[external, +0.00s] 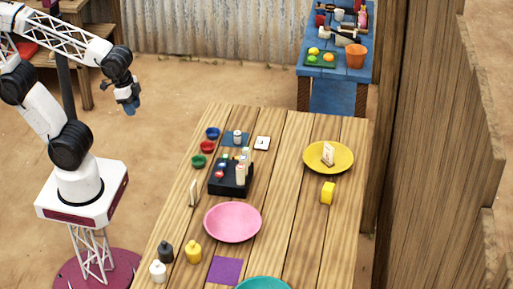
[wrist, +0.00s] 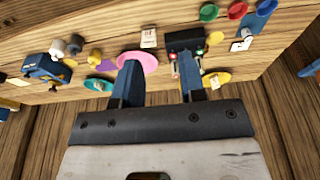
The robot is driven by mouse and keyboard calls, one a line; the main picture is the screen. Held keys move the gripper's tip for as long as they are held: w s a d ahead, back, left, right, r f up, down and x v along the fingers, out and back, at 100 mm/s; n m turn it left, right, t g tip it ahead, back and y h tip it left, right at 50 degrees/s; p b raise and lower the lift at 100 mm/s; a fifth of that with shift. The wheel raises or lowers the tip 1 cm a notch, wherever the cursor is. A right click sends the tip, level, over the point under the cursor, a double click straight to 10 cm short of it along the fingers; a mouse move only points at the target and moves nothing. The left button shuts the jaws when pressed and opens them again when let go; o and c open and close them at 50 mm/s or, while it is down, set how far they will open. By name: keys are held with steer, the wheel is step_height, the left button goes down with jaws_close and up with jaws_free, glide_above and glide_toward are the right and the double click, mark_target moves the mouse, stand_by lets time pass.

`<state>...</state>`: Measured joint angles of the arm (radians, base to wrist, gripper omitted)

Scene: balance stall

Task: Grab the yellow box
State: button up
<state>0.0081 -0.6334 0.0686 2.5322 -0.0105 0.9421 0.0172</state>
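The yellow box (external: 327,193) is a small block standing on the wooden table, just in front of the yellow plate (external: 345,166) on the right side. My gripper (external: 131,103) is raised to the left of the table, well away from the box. In the wrist view, my gripper (wrist: 158,65) has its two blue fingers spread apart with nothing held between them. The yellow plate (wrist: 222,77) shows beyond the right finger there; I cannot make out the box clearly in that view.
A pink plate (external: 232,223), a black rack (external: 231,178) of small bottles, and a yellow bottle (external: 194,253) stand on the table. Several small bowls line its left edge. A wooden wall (external: 430,150) rises to the right. Bare wood surrounds the box's front side.

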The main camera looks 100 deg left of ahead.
steer(key=shift+o, duration=0.3)
steer(key=o, duration=0.6)
steer(key=w+r+n, duration=0.2)
steer(key=w, duration=0.7)
steer(key=w+r+n, duration=0.2)
steer(key=w, duration=0.7)
steer(key=n+g, duration=0.3)
steer(key=n, duration=0.9)
glide_above(329, 186)
steer(key=f, duration=2.5)
steer(key=shift+s+f, duration=0.25)
steer(key=shift+s, duration=0.05)
steer(key=shift+w+f, duration=0.25)
steer(key=shift+f, duration=0.05)
